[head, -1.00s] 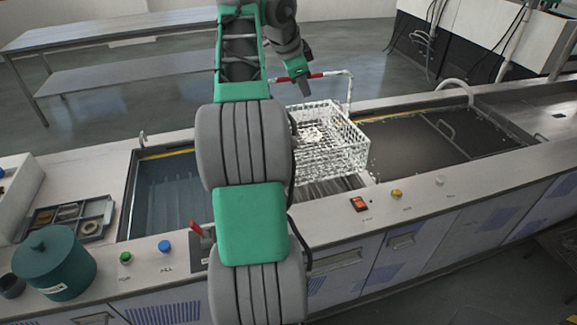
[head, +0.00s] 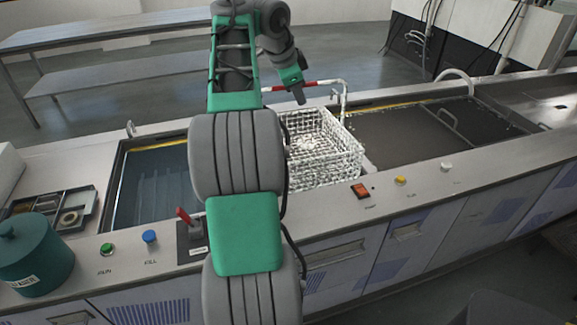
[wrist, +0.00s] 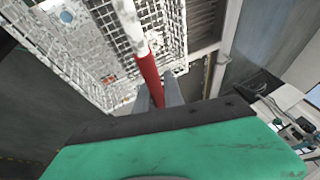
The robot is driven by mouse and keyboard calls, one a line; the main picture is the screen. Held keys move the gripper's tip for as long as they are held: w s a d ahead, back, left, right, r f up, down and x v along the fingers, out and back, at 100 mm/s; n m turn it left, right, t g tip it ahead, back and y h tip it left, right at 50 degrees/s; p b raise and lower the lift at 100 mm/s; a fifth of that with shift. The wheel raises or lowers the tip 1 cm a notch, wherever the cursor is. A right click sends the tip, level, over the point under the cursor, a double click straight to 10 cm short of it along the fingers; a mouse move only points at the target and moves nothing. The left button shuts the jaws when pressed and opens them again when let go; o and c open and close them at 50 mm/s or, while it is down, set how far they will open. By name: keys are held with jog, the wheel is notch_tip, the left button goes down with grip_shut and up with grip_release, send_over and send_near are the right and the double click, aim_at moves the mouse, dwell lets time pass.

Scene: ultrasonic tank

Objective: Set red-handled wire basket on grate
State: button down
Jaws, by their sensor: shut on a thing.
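The white wire basket (head: 325,160) hangs or rests over the middle section of the counter, between the two tanks. Its tall handle has a red grip (head: 285,86) across the top. My gripper (head: 300,95) is shut on that red grip. In the wrist view, the red grip (wrist: 150,80) runs between my fingers (wrist: 158,98), with the basket mesh (wrist: 90,45) below. The grate is hidden under the basket in the head view, so I cannot tell whether the basket touches it. Some small pale items lie inside the basket.
A water-filled tank (head: 150,185) is on the left and a dark tank (head: 430,140) with a bar handle is on the right. A red lever (head: 184,216), buttons and an orange switch (head: 360,190) line the front edge. A teal pot (head: 36,255) stands at front left.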

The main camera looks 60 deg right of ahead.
jog(key=p, duration=0.4)
send_over(296, 112)
jog(key=s+a, duration=0.1)
notch_tip(296, 112, down, 4)
jog(key=w+d+f+b, duration=0.1)
jog(key=w+d+f, duration=0.1)
jog(key=f, duration=0.7)
jog(key=shift+d, duration=0.8)
jog(key=c, duration=1.8)
grip_release()
jog(key=shift+a+f, duration=0.1)
jog(key=shift+f, duration=0.2)
jog(key=o, duration=0.3)
jog(key=shift+o, duration=0.2)
jog(key=shift+r, duration=0.1)
